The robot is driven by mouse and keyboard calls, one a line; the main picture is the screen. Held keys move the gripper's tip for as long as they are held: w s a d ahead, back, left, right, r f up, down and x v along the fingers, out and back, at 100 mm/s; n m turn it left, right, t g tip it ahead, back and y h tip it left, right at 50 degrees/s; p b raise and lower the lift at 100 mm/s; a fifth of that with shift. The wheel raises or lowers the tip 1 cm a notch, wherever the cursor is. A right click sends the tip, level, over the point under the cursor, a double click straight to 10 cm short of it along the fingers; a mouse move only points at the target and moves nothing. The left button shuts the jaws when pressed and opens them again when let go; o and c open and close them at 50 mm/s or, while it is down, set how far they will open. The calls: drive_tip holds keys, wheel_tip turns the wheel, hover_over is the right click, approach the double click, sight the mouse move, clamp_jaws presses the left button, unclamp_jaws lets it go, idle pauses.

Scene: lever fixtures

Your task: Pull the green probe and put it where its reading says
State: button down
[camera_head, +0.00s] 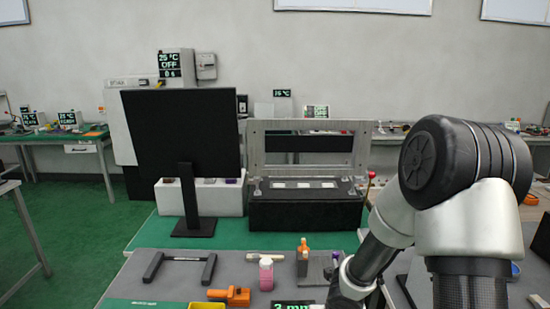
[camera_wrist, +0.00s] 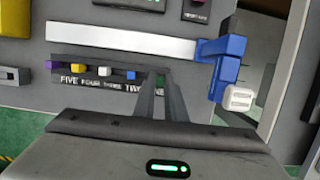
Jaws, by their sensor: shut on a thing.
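In the wrist view my gripper (camera_wrist: 161,80) reaches up from the bottom to the right end of a dark rack (camera_wrist: 65,59). Its grey fingers are close together, shut on a small piece that they largely hide. A sliver of green (camera_wrist: 161,79) shows between the fingertips, seemingly the green probe. The rack front carries number words, with FIVE at left; the right end is partly covered by the fingers. To the left along the rack are a purple probe, a yellow probe (camera_wrist: 78,68), a white probe (camera_wrist: 102,71) and a blue probe (camera_wrist: 131,75). In the head view my arm hides the gripper.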

drive_tip(key=shift+r+p, duration=1)
drive_tip(key=shift+r, duration=0.1)
drive_tip(key=shift+r+p, duration=1.05)
drive_tip(key=shift+p, duration=0.05)
drive_tip(key=shift+f, duration=0.1)
